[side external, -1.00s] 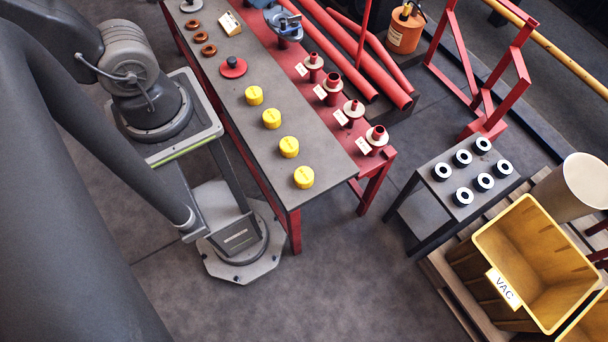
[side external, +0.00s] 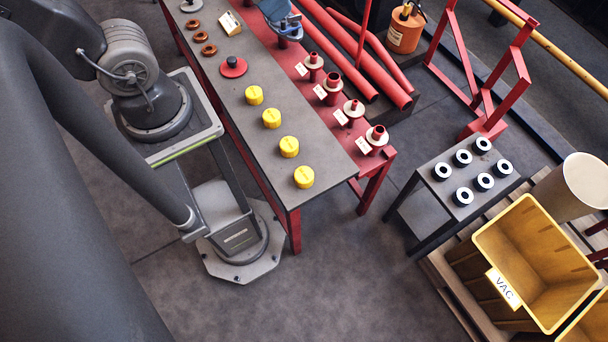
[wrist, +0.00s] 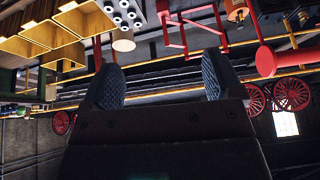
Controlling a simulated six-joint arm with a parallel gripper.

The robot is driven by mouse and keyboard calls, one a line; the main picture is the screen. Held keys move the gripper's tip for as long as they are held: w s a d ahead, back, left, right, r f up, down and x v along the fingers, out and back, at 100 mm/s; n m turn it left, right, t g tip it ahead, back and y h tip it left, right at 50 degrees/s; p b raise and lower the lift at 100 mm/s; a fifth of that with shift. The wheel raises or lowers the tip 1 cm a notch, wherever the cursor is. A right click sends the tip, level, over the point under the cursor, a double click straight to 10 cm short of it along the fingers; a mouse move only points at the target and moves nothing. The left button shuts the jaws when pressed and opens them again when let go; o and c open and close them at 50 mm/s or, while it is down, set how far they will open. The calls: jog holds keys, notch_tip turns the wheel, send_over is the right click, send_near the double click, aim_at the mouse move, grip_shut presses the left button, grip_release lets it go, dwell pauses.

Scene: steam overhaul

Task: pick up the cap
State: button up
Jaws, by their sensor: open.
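Red flanged stubs (side external: 333,88) with tags stand on a lower red ledge beside the bench (side external: 262,160). Copper-coloured rings (side external: 201,37) and a red disc with a black knob (side external: 233,67) lie farther back. A ring stand (side external: 440,190) and a yellow bin (side external: 497,232) are at right.

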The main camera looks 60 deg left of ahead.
jog(key=w+d+f+m+g, duration=0.25)
jog(key=w+f+m, duration=0.25)
jog(key=w+f, duration=0.3)
jog(key=m+g, duration=0.3)
jog(key=m, duration=0.8)
send_over(304, 174)
jog(key=f, duration=3.6)
jog(key=shift+w+a, duration=0.1)
jog(key=shift+w, duration=0.25)
jog(key=shift+s+f, duration=0.2)
jog(key=shift+f, duration=1.3)
jog(key=shift+s+f, duration=0.15)
jog(key=shift+f, duration=1.3)
jog(key=shift+c, duration=0.4)
jog(key=c, duration=0.9)
